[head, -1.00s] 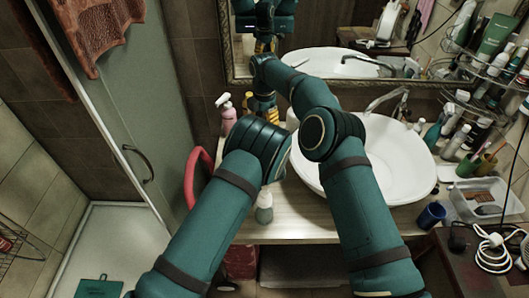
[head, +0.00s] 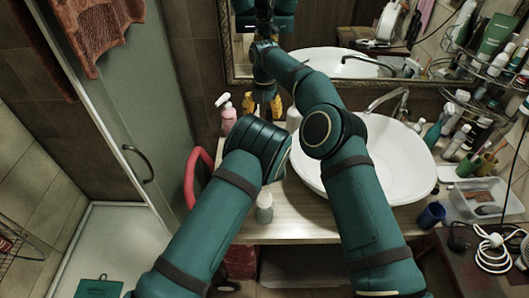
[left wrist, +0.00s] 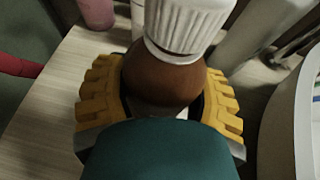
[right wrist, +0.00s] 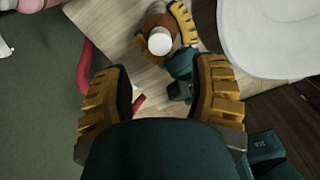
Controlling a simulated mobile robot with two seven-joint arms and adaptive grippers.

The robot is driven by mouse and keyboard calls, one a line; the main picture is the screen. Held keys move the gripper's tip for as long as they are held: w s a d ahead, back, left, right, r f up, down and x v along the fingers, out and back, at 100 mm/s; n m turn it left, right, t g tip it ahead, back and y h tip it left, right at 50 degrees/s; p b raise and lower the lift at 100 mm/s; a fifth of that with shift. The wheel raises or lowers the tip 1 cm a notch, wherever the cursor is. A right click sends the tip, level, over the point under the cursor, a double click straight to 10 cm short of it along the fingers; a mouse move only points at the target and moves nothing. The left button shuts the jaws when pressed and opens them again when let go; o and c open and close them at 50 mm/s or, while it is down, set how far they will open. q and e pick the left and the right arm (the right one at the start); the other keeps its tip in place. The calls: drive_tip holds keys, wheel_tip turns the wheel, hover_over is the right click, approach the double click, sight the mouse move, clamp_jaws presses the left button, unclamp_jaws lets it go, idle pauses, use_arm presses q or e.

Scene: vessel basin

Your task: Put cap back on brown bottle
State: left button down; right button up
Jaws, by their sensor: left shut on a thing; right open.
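The brown bottle (left wrist: 165,83) stands upright in my left gripper (left wrist: 160,108), which is shut around its body. The ribbed white cap (left wrist: 185,28) sits on top of the bottle. In the right wrist view the cap (right wrist: 160,42) shows from above, over the brown bottle (right wrist: 158,20), with the left gripper's yellow fingers beside it. My right gripper (right wrist: 162,100) is open and empty, above and apart from the cap. In the head view the right gripper (head: 263,104) shows at the back of the counter. The bottle and left gripper are hidden there behind my arms.
A white basin (head: 400,165) stands right of the bottle. A pink pump bottle (head: 228,115) is at the counter's left, above a red curved rail (head: 190,180). A small clear bottle (head: 264,207) stands near the front edge. Toiletries crowd the right side.

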drive_tip(key=shift+f, duration=0.1)
drive_tip(key=shift+f, duration=3.9)
clamp_jaws()
drive_tip(key=m, duration=0.7)
